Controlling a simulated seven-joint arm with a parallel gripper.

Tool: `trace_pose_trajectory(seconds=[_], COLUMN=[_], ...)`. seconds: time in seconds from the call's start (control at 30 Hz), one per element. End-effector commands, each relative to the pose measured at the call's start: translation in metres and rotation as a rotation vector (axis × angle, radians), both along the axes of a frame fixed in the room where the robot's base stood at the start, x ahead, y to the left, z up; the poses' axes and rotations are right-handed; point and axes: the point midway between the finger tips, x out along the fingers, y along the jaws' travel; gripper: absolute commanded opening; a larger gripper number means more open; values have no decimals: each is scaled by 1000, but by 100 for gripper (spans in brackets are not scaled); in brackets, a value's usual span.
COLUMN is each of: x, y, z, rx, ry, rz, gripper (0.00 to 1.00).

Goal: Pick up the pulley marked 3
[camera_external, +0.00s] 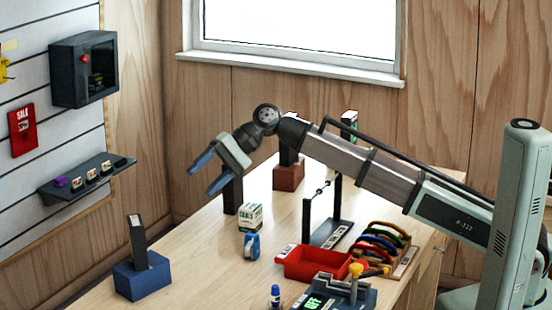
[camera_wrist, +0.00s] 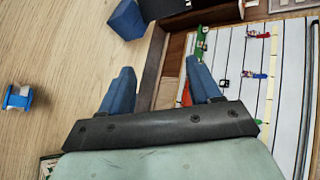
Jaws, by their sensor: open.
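My gripper (camera_external: 200,184) is open and empty, held in the air over the far left part of the table and pointing down toward the slatted wall. Its two blue fingers are spread apart in the wrist view (camera_wrist: 159,66). A dark wall shelf (camera_external: 82,189) holds several small items with pale labels, one of them purple (camera_external: 61,182). The shelf is left of my gripper and apart from it. I cannot read any number, so I cannot tell which thing is the pulley marked 3. A small blue and white object (camera_external: 252,246) lies on the table; it shows in the wrist view (camera_wrist: 17,97).
A blue block with a black post (camera_external: 141,278) stands at the table's left edge. A white-green box (camera_external: 250,217), a red tray (camera_external: 312,264) and a rack of coloured loops (camera_external: 380,243) occupy the middle and right. A black box (camera_external: 85,70) hangs above the shelf.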

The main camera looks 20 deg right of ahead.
Motion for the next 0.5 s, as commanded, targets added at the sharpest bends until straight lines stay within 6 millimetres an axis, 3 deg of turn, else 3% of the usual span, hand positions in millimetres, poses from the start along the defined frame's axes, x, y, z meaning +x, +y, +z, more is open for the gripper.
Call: trace_pose_trajectory(seconds=[0.1,0.2,0.5], x=[-31,-44,-31], y=[4,-2,-46], z=[-9,-19,-47], rx=[-73,-173,-500], ry=[31,79,233], rz=[16,-4,-196], gripper=[63,63,63])
